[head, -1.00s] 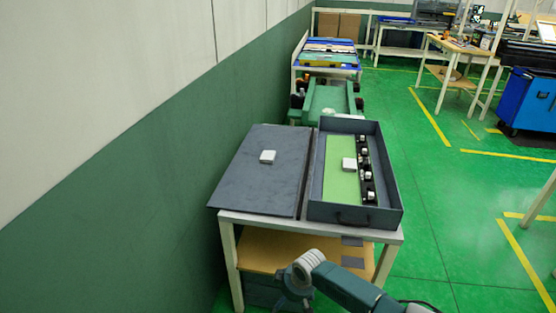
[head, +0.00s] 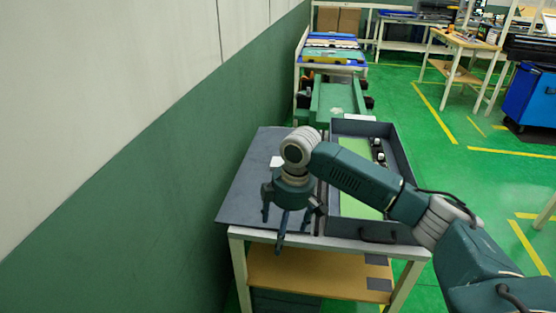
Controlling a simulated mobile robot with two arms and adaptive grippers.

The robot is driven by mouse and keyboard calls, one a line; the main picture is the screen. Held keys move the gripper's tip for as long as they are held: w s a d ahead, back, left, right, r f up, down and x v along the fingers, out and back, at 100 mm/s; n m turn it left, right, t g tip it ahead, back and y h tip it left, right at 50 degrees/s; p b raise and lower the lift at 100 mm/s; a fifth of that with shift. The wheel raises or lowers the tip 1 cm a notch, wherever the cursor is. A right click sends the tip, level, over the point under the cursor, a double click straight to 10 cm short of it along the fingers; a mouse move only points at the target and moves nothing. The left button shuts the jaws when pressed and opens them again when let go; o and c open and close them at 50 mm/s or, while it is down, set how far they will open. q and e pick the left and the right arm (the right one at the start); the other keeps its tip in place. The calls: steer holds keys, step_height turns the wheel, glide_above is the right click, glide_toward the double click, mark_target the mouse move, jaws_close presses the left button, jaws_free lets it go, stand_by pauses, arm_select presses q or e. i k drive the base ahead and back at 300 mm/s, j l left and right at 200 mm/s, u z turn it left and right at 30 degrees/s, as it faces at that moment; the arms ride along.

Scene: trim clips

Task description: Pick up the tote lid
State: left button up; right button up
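The tote lid (head: 248,192) is a flat dark grey panel lying on the left part of the white-framed table. I cannot tell whether the fingertips touch the lid. The open dark grey tote (head: 402,160) stands beside the lid on the right; my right arm crosses over it. My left gripper is not in view.
The tote has a green floor and a row of small black and white parts (head: 378,150). The table (head: 325,246) has a wooden lower shelf (head: 300,272). A green wall (head: 150,210) runs close along the left. Green floor is free to the right.

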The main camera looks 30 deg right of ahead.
mark_target(242, 204)
steer(key=i+l, duration=0.55)
steer(key=i, duration=0.15)
steer(key=i+l, duration=0.55)
steer(key=i, duration=0.15)
